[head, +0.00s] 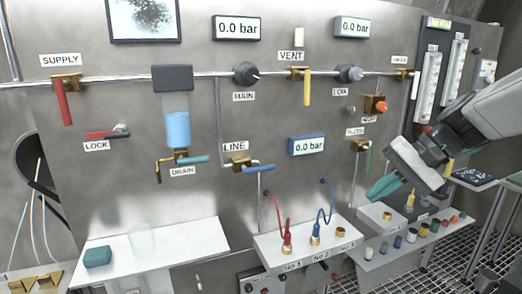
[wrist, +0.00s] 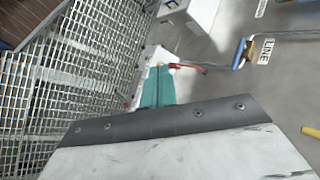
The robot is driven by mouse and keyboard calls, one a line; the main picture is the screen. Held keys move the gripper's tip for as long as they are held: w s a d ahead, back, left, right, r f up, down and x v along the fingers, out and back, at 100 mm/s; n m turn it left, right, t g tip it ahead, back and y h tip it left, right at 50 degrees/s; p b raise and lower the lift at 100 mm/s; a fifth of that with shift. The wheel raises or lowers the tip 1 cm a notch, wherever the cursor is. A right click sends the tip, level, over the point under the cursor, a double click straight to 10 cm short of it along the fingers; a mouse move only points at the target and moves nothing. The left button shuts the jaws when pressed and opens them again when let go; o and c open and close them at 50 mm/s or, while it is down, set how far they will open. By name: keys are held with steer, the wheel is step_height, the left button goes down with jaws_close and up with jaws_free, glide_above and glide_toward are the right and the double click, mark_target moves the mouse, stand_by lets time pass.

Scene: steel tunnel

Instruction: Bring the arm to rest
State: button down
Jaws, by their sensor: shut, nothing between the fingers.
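My gripper (head: 386,187) is at the right in the head view, in front of the panel, with its teal fingers pointing down and left. The fingers are together and hold nothing. In the wrist view the teal fingers (wrist: 158,87) also show closed, above a white shelf. My arm (head: 475,115) reaches in from the right edge. The gripper appears apart from the panel and the shelves, though the exact gap cannot be told.
The steel panel (head: 215,120) carries valves, gauges and labels. A shelf with red and blue hoses (head: 305,247) stands below, beside a shelf of coloured caps (head: 400,240). A left shelf (head: 160,250) holds a teal block (head: 97,256). Grating floor (head: 450,255) lies at lower right.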

steer(key=s+d+f+n+h, duration=0.1)
steer(key=s+h, duration=0.3)
steer(key=s, duration=0.7)
steer(key=s+d+f+n+h, duration=0.1)
steer(key=s+f+n+h, duration=0.3)
steer(key=s, duration=0.6)
steer(key=shift+s+g, duration=0.3)
steer(key=shift+s, duration=0.1)
